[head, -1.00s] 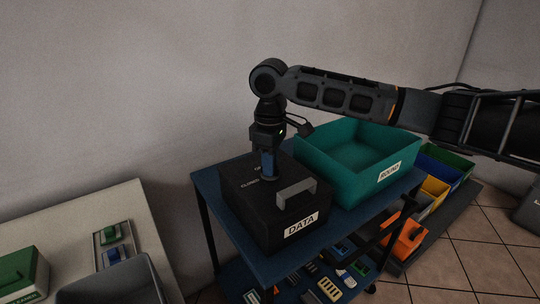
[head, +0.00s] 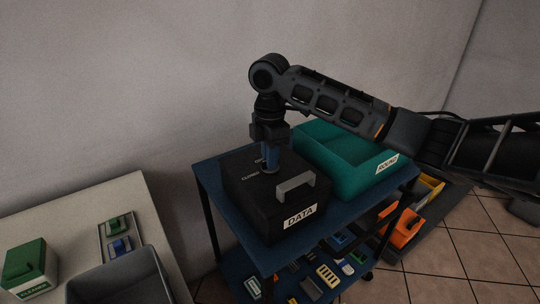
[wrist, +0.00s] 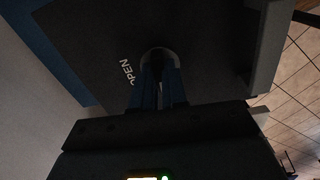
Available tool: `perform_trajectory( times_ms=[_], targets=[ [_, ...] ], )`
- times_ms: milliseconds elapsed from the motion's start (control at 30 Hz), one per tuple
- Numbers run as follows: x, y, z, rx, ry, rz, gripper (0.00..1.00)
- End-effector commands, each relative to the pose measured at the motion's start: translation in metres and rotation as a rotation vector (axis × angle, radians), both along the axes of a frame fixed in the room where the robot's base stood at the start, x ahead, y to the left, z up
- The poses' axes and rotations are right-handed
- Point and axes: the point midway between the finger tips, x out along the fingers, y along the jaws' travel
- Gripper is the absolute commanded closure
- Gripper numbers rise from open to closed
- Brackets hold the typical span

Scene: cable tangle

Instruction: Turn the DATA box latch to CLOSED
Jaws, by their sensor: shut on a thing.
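The DATA box (head: 262,208) is a black box with a white DATA label and a grey handle on its front. It stands on a blue cart (head: 212,178). Its lid bears the words OPEN and CLOSED. My gripper (head: 268,168) points straight down onto the lid beside these words and is shut on the latch. In the wrist view the latch (wrist: 158,54) shows as a grey round part between my blue fingers, next to the word OPEN. The fingers hide most of the latch, so I cannot tell its exact angle.
A teal bin (head: 350,180) labelled ROUND stands right behind the DATA box on the cart. Small parts lie on the cart's lower shelf. An orange bin (head: 402,230) is at the right. A table (head: 70,215) at the left holds a green box (head: 28,268) and a grey bin (head: 115,280).

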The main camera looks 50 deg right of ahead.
Motion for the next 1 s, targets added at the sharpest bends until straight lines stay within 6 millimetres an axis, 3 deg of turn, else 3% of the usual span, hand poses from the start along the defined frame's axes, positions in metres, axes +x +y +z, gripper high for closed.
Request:
perform_trajectory(
  times_ms=[300, 800, 833, 1000],
  targets=[
    [-0.0003, -0.0001, -0.0003, 0.000, 0.001, 0.099, 1.00],
    [-0.0001, -0.0001, -0.0002, 0.000, 0.001, 0.114, 1.00],
    [-0.0002, 0.0000, -0.0002, 0.000, 0.001, 0.114, 0.84],
    [-0.0001, 0.0000, -0.0001, 0.000, 0.000, 0.114, 0.68]
  ],
)
